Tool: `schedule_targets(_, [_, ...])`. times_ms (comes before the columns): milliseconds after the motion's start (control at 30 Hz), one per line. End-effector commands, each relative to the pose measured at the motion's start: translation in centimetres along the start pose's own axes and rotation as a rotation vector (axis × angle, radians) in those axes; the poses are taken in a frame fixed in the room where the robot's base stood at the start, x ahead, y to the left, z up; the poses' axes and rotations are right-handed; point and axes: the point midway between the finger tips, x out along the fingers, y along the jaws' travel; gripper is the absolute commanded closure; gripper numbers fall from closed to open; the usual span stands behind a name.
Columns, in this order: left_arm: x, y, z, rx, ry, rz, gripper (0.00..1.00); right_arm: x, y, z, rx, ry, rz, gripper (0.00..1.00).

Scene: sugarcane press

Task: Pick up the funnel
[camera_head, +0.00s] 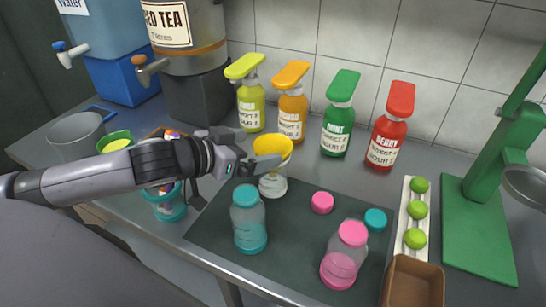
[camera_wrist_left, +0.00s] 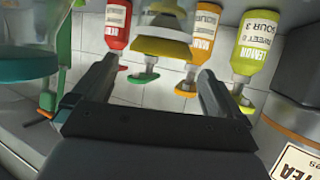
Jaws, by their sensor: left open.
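The yellow funnel (camera_head: 272,146) sits on top of a clear labelled container (camera_head: 272,187) at the back edge of the dark mat. My left gripper (camera_head: 252,165) is open and empty, just left of the funnel, with its fingers pointing towards it. In the left wrist view, where the scene appears upside down, the yellow funnel (camera_wrist_left: 165,46) shows beyond and between the spread fingers of the left gripper (camera_wrist_left: 158,66). I cannot tell whether a finger touches it. My right gripper is not in view.
Teal (camera_head: 249,225) and pink (camera_head: 344,258) bottles stand on the mat (camera_head: 292,240), near loose caps. Yellow, orange, green and red (camera_head: 389,130) pump bottles stand behind. A tray of limes (camera_head: 407,215) and a green press (camera_head: 480,215) are at right. Dispensers stand back left.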

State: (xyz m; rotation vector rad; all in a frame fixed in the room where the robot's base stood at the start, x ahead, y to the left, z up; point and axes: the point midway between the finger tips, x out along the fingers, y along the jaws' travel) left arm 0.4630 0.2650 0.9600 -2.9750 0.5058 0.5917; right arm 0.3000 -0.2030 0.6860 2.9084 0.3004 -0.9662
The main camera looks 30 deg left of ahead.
Motion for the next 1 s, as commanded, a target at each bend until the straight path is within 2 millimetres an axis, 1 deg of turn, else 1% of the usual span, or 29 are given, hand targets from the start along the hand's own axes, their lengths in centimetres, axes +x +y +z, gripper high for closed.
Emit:
schedule_targets(300, [3.7, -0.1, 0.2, -0.003, 0.002, 0.0, 0.0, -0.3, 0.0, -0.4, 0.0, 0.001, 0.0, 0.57])
schedule_targets(400, [4.5, 0.0, 0.3, -0.002, 0.001, 0.001, 0.0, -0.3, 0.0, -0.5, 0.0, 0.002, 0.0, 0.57])
schedule_targets(500, [4.8, 0.0, 0.3, 0.0, 0.0, 0.001, 0.0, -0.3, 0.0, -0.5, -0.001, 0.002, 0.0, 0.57])
schedule_targets(700, [4.8, 0.0, 0.3, 0.0, 0.0, 0.001, 0.0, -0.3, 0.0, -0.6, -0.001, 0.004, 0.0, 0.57])
schedule_targets(733, [4.8, 0.0, 0.3, 0.0, 0.0, 0.001, 0.06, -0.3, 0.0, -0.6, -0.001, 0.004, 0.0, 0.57])
schedule_targets(767, [4.8, 0.0, 0.3, 0.0, 0.0, 0.001, 0.16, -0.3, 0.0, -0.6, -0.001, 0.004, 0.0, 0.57])
schedule_targets(800, [4.8, 0.0, 0.3, 0.0, 0.0, 0.001, 0.29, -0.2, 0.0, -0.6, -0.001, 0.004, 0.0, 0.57])
schedule_targets(833, [4.8, 0.0, 0.3, 0.0, 0.0, 0.001, 0.39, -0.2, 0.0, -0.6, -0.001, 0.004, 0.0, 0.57])
schedule_targets(867, [4.8, 0.0, 0.4, 0.0, 0.0, 0.001, 0.44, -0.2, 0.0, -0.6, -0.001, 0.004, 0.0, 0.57])
schedule_targets(1000, [4.8, 0.0, 0.3, 0.0, 0.0, 0.001, 0.44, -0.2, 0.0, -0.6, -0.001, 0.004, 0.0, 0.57])
